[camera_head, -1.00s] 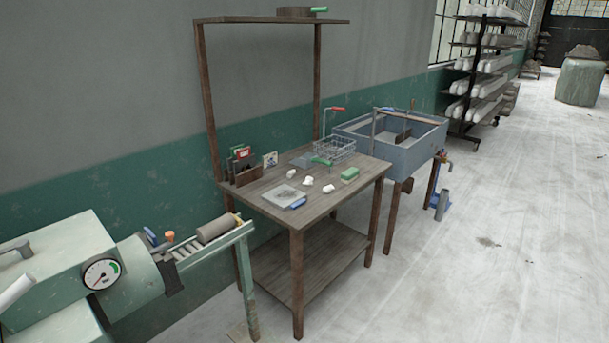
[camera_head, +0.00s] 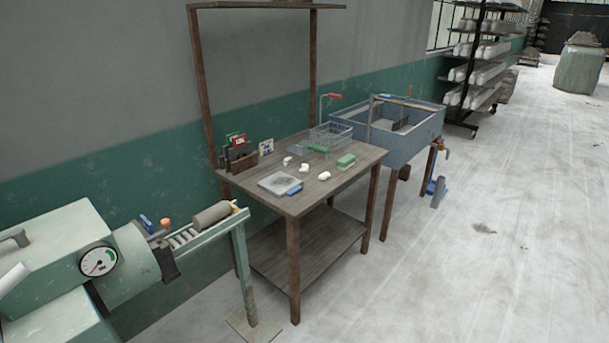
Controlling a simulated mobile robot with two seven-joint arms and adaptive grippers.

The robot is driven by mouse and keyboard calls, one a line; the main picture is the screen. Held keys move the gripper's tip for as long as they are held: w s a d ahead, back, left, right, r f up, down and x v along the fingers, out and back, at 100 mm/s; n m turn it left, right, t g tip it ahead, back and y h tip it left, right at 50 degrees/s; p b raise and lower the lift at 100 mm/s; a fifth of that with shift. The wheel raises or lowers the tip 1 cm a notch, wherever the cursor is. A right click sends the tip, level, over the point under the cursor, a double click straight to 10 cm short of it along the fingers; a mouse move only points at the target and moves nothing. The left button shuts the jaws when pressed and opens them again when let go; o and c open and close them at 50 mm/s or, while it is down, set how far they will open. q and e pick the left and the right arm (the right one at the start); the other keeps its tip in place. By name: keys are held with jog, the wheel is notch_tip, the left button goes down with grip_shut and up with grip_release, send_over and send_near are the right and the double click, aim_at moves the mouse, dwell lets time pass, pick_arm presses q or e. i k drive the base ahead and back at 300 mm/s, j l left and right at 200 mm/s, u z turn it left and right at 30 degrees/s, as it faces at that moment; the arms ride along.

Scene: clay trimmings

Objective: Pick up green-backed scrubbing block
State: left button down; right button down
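The green-backed scrubbing block (camera_head: 346,160) lies on the wooden table (camera_head: 335,184), near its right side, with the green face up. It sits in front of a wire basket (camera_head: 331,135) and to the right of several small white lumps (camera_head: 324,176). Nothing covers it. Neither of my grippers shows in the view.
A grey slab with a blue-handled tool (camera_head: 281,184) and a green-handled tool (camera_head: 317,148) lie on the table. A wooden holder with cards (camera_head: 240,157) stands at its back left. A blue-grey sink (camera_head: 400,146) adjoins on the right; a green machine (camera_head: 65,262) stands left.

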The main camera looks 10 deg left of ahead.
aim_at(348, 161)
jog(key=i+l+u, duration=0.2)
jog(key=i, duration=0.35)
jog(key=i+l+u, duration=0.2)
jog(key=i, duration=0.3)
jog(key=i+l+u, duration=0.2)
jog(key=i+l, duration=0.15)
jog(key=i, duration=0.15)
